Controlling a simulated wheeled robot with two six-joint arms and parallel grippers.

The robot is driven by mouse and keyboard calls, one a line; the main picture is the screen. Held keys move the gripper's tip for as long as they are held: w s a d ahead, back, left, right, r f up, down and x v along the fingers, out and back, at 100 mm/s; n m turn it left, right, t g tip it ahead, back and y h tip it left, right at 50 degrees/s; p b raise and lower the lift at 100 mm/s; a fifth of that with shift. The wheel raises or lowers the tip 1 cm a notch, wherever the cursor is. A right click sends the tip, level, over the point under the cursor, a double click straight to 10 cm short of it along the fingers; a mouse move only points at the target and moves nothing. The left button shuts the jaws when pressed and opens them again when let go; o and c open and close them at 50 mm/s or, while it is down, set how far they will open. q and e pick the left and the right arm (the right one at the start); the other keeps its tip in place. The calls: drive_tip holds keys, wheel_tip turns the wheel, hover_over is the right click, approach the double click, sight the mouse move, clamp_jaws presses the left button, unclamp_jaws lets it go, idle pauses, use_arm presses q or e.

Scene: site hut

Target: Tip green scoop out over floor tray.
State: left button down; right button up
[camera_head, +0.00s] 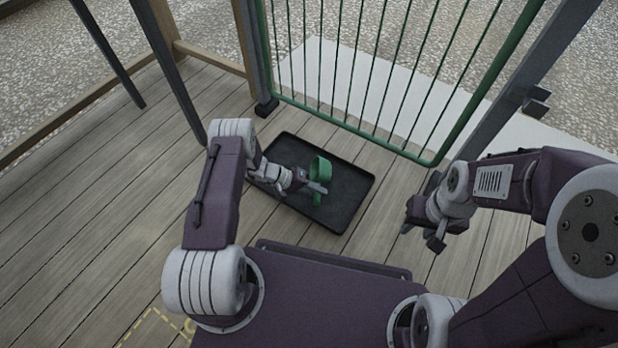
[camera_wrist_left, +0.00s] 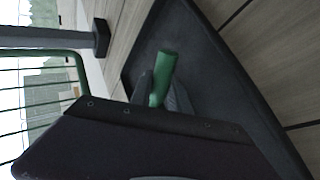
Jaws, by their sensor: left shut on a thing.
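The green scoop (camera_head: 320,169) is held over the black floor tray (camera_head: 352,212) by my left gripper (camera_head: 317,187). The gripper is shut on the scoop. In the left wrist view the scoop (camera_wrist_left: 164,72) shows as a green shape between the fingers (camera_wrist_left: 165,98), with the dark tray (camera_wrist_left: 215,75) behind it. Whether anything is in the scoop cannot be told. My right gripper (camera_head: 425,222) is away to the right of the tray, above the deck, and holds nothing that I can see. Its finger gap is hard to make out.
A green barred gate (camera_head: 385,75) stands behind the tray, with a dark post (camera_head: 252,50) at its left and another (camera_head: 535,70) at its right. Wooden deck boards (camera_head: 110,190) are clear to the left. A yellow dashed marking (camera_head: 150,325) lies at front left.

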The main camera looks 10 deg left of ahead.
use_arm(q)
drive_tip(key=shift+s+a+r+t+h, duration=0.15)
drive_tip(key=shift+a+t+h, duration=0.15)
drive_tip(key=shift+h, duration=0.55)
drive_tip(key=shift+w+a+r+t+h, duration=0.15)
drive_tip(key=shift+a+t+h, duration=0.1)
drive_tip(key=shift+h, duration=0.6)
idle(0.4)
drive_tip(key=shift+s+a+r+h, duration=0.1)
drive_tip(key=shift+a+r+h, duration=0.05)
drive_tip(key=shift+r+h, duration=0.3)
drive_tip(key=shift+s+a+r+h, duration=0.1)
drive_tip(key=shift+a+r+h, duration=0.05)
drive_tip(key=shift+r+h, duration=0.3)
drive_tip(key=shift+a+h, duration=0.3)
drive_tip(key=shift+h, duration=0.6)
idle(0.5)
drive_tip(key=shift+t, duration=0.25)
idle(2.3)
drive_tip(key=shift+w+d+r+y, duration=0.1)
drive_tip(key=shift+d+r+y, duration=0.05)
drive_tip(key=shift+y, duration=0.35)
drive_tip(key=shift+d+y, duration=0.15)
drive_tip(key=shift+y, duration=0.25)
drive_tip(key=shift+f, duration=0.3)
